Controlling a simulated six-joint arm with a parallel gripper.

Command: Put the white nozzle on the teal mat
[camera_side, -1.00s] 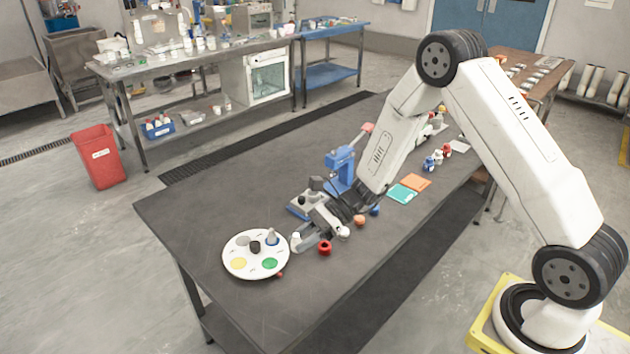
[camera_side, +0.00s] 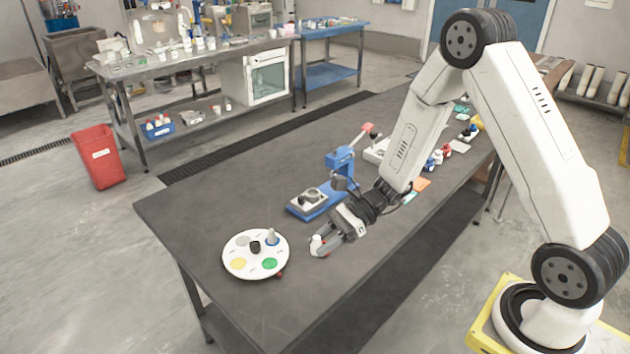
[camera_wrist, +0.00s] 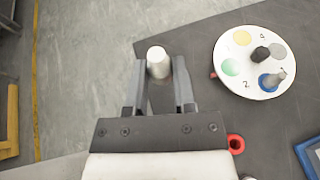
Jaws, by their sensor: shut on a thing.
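My gripper (camera_side: 321,246) is shut on the white nozzle (camera_side: 316,240), beside the round white plate. The teal mat (camera_side: 409,198) lies on the table to the right, next to an orange mat (camera_side: 422,184); my arm partly hides the teal one.
The round white plate (camera_side: 232,262) holds coloured discs and small pieces. A blue grinder-like stand (camera_side: 340,162) is behind my gripper. A red ring (camera_wrist: 236,144) lies near my gripper in the wrist view.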

